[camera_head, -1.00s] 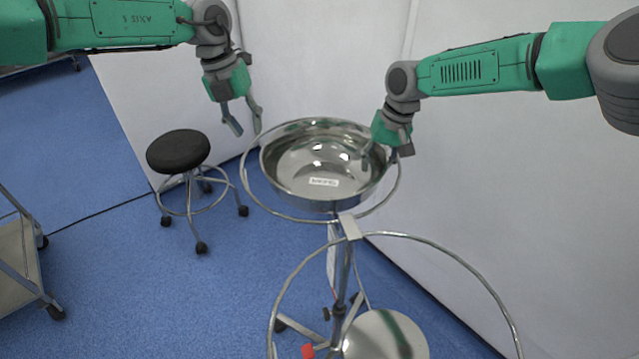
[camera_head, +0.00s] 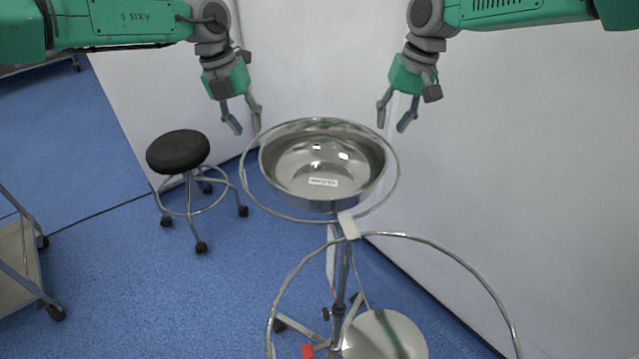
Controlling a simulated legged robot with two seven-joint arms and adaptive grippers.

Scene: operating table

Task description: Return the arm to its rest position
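My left gripper (camera_head: 244,129) hangs fingers down at the upper left of the metal bowl, open and empty, apart from the bowl. My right gripper (camera_head: 393,127) hangs fingers down at the upper right of the bowl, open with a gap between its fingers and nothing in it. The shiny bowl (camera_head: 290,192) sits in the upper ring of a metal stand, with a small white label inside it.
The stand (camera_head: 349,226) has a second, lower empty ring and a wheeled base. A black round stool (camera_head: 178,150) stands at left on the blue floor. A cart (camera_head: 22,262) is at the left edge. White walls rise behind and to the right.

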